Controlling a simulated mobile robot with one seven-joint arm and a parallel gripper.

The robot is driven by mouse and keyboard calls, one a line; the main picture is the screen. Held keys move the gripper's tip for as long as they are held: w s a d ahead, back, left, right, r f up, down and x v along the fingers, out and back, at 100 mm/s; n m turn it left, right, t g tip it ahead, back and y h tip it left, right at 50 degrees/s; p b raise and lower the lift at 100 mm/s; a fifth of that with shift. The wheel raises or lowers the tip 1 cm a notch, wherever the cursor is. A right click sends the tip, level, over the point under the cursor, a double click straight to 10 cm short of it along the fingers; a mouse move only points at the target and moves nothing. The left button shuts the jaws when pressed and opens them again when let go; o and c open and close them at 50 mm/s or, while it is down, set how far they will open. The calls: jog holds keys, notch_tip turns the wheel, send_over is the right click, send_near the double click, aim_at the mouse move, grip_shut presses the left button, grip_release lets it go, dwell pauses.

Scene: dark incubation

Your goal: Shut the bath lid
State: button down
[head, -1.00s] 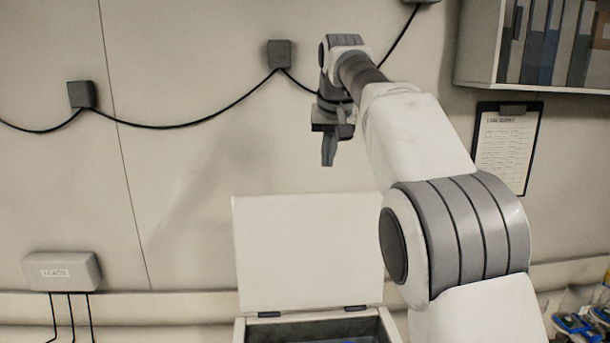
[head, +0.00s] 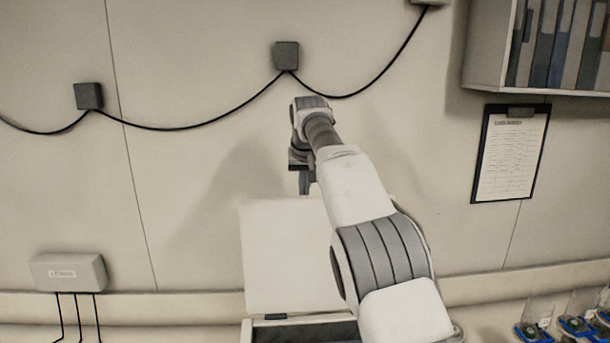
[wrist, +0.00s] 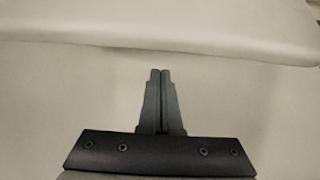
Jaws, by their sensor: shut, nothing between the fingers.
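The bath lid (head: 285,255) is a pale flat panel. It stands open and upright behind the bath (head: 300,331), whose top edge shows at the bottom of the head view. A pale rounded edge, likely the lid's top edge (wrist: 160,35), crosses beyond the fingertips. I cannot tell whether they touch it.
A wall shelf with binders (head: 545,45) and a clipboard (head: 511,152) are at the right. A cable with dark boxes (head: 286,56) runs along the wall. A pale box (head: 68,272) is at the left. Several small clear containers with blue parts (head: 535,322) stand at lower right.

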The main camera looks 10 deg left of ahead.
jog(key=shift+s+d+r+b, duration=0.15)
jog(key=shift+s+b, duration=0.1)
jog(key=shift+s, duration=0.35)
jog(key=shift+s+d+r+b, duration=0.2)
jog(key=shift+s, duration=0.45)
jog(key=shift+s+d+r+b, duration=0.15)
jog(key=shift+s+b, duration=0.1)
jog(key=shift+s, duration=0.35)
jog(key=shift+s+f+b, duration=0.1)
jog(key=shift+b, duration=0.25)
